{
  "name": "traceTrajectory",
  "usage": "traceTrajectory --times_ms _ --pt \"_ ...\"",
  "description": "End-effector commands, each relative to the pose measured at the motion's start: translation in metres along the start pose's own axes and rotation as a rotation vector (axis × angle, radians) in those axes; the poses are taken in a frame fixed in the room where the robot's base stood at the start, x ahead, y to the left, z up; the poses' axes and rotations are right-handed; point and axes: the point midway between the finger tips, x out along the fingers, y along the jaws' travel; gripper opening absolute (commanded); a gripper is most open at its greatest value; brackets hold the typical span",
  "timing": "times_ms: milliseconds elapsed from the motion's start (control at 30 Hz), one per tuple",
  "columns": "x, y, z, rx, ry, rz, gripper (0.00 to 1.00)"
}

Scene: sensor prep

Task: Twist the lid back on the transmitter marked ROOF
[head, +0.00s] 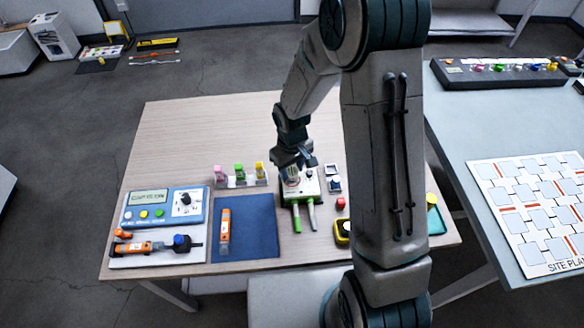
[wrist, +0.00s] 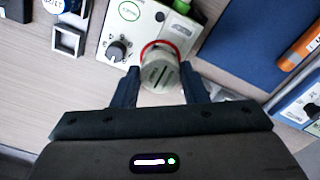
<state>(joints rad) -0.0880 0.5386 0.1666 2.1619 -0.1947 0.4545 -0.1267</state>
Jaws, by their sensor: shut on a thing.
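My gripper (head: 292,168) is over a pale box (head: 310,187) near the middle of the table. In the wrist view my gripper (wrist: 163,88) is shut on a round grey slotted lid (wrist: 160,72). A red ring shows under the lid, at the edge of the box (wrist: 113,40), which has a black dial and a green oval mark. The lid appears to sit on or just over the box; I cannot tell how tightly. An orange transmitter (head: 225,226) lies on the blue mat, and another (head: 131,248) lies on a white tray. I cannot read ROOF on anything.
The blue mat (head: 258,226) lies left of the box. A blue-grey console (head: 163,212) and the white tray (head: 165,260) are farther left. A rack with coloured-topped vials (head: 240,180) stands behind the mat. Small items and a yellow-black piece (head: 342,232) lie right of the box.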

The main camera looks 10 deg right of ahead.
Motion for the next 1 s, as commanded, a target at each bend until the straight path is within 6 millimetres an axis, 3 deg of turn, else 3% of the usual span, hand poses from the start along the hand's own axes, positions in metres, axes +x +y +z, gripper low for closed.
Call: traceTrajectory --times_ms 1000 --pt "0.010 0.000 0.000 0.000 0.000 0.000 0.26"
